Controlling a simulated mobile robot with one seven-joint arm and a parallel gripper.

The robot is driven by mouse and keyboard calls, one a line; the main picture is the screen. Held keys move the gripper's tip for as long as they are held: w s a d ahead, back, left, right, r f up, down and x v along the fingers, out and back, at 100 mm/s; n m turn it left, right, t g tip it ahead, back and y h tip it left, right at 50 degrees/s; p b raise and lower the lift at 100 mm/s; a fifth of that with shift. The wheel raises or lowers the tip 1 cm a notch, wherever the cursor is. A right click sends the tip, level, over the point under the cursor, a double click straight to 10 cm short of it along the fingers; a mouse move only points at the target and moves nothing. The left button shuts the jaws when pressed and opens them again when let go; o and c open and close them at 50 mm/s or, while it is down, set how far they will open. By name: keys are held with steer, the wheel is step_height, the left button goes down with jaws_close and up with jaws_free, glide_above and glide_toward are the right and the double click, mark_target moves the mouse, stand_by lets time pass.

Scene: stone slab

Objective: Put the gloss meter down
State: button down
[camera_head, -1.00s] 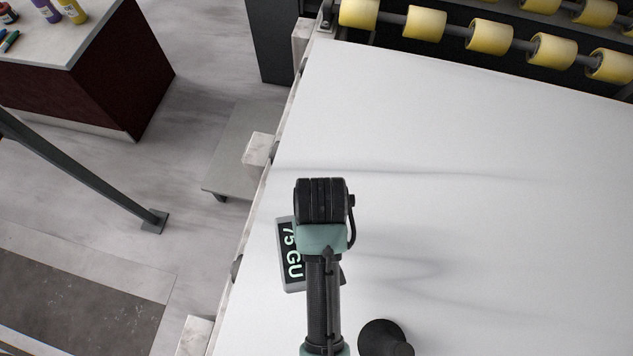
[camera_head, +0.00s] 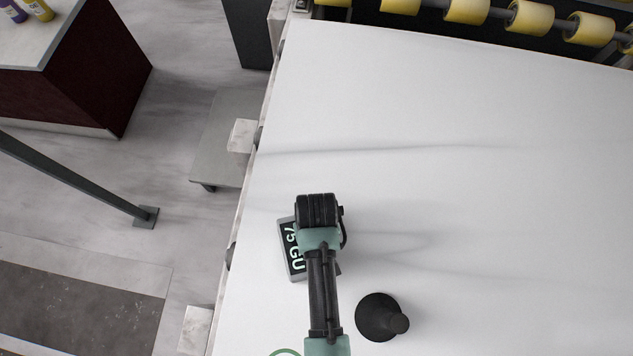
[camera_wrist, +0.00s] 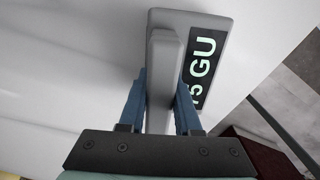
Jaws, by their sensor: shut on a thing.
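The gloss meter (camera_head: 285,237) is a grey box with a black display reading "75 GU". It is near the left edge of the white stone slab (camera_head: 420,180), partly hidden under my arm in the head view. In the wrist view the gloss meter (camera_wrist: 217,30) shows its display and a raised grey grip. My gripper (camera_wrist: 160,95) has its blue fingers on both sides of that grip, shut on it. I cannot tell whether the meter's underside touches the slab. My fingers are hidden in the head view.
A black round-based object with a knob (camera_head: 378,318) stands on the slab to the right of my arm. Yellow rollers (camera_head: 530,17) line the slab's far edge. The slab's left edge is close to the meter. The middle and right of the slab are clear.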

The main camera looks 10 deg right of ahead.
steer(key=c, duration=0.6)
jaws_free()
steer(key=shift+f, duration=0.1)
step_height(320, 180, up, 12)
steer(key=shift+r, duration=0.2)
stand_by(0.3)
